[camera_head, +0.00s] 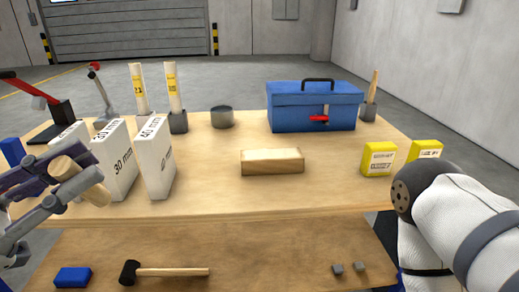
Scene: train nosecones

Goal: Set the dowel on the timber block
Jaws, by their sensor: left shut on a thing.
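The timber block (272,163) is a pale rectangular block lying flat near the middle of the bench top. Nothing rests on it. My left gripper (72,182) is at the left edge of the bench, in front of the white boxes, and well to the left of the block. It is shut on the dowel (90,181), a short tan wooden cylinder held tilted and partly hidden by the fingers. My right arm shows at the right edge, but its gripper is out of the picture.
White boxes marked in mm (154,160) stand between my left gripper and the block. A blue toolbox (313,108), a grey round pot (222,117) and yellow boxes (378,159) stand around the block. A mallet (165,271) lies on the lower shelf. The bench top immediately around the block is clear.

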